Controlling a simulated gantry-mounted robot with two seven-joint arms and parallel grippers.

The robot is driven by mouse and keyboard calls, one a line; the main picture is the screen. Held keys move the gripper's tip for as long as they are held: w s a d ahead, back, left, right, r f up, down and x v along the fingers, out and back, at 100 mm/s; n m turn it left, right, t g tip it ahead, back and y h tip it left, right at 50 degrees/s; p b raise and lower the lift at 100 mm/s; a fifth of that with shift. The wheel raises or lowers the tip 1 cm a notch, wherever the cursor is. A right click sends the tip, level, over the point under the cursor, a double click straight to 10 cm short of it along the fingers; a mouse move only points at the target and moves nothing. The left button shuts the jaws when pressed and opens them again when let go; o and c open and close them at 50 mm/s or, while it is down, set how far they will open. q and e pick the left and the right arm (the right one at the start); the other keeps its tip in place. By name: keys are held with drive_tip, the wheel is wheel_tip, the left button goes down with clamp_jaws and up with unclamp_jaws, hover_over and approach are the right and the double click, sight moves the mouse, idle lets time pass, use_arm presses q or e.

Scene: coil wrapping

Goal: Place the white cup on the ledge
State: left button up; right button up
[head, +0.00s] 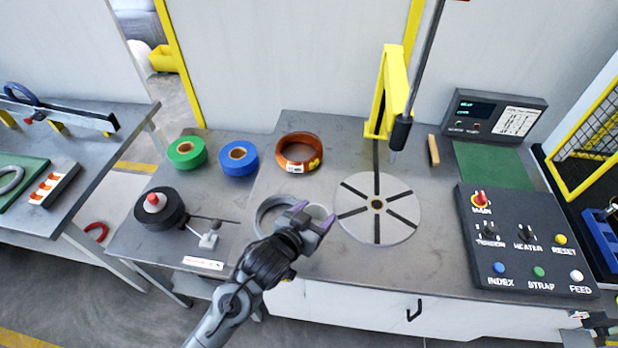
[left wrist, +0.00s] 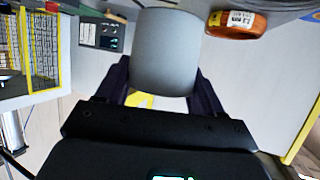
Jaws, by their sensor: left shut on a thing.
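My left gripper (head: 312,216) is over the front of the middle table, shut on the white cup (head: 318,212). In the head view the fingers and wrist hide most of the cup. In the left wrist view the cup (left wrist: 167,52) looks pale grey and sits between the two dark fingers (left wrist: 163,85). I cannot tell which surface is the ledge. A dark part of what looks like my right gripper (head: 598,322) shows at the lower right edge; its jaws are not clear.
A grey ring (head: 262,222) lies left of the gripper, and a slotted round plate (head: 378,230) lies right. An orange-brown coil (head: 300,153), blue roll (head: 238,158) and green roll (head: 187,152) lie behind. A yellow post (head: 392,88) and control panel (head: 525,240) stand right.

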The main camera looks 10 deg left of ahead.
use_arm(q)
drive_tip(key=shift+s+d+r, duration=0.1)
drive_tip(key=shift+s+d, duration=0.05)
drive_tip(key=shift+d, duration=0.15)
drive_tip(key=shift+s+f, duration=0.2)
drive_tip(key=shift+f, duration=0.15)
drive_tip(key=f, duration=0.1)
drive_tip(key=s+f, duration=0.1)
drive_tip(key=a+f, duration=0.1)
drive_tip(key=shift+s, duration=0.3)
drive_tip(key=s+a+r+n+y, duration=0.2)
drive_tip(key=s+a, duration=0.1)
drive_tip(key=a, duration=0.4)
drive_tip(key=s+a+r+n+y, duration=0.1)
drive_tip(key=s+a+n+y, duration=0.15)
drive_tip(key=a, duration=0.45)
wheel_tip(320, 180, up, 21)
drive_tip(key=s+p, duration=0.2)
drive_tip(key=p, duration=2.9)
drive_tip(key=shift+s+f+t, duration=0.15)
drive_tip(key=shift+s+t, duration=0.15)
drive_tip(key=shift+t, duration=0.1)
drive_tip(key=shift+d+m, duration=0.15)
drive_tip(key=shift+m, duration=0.1)
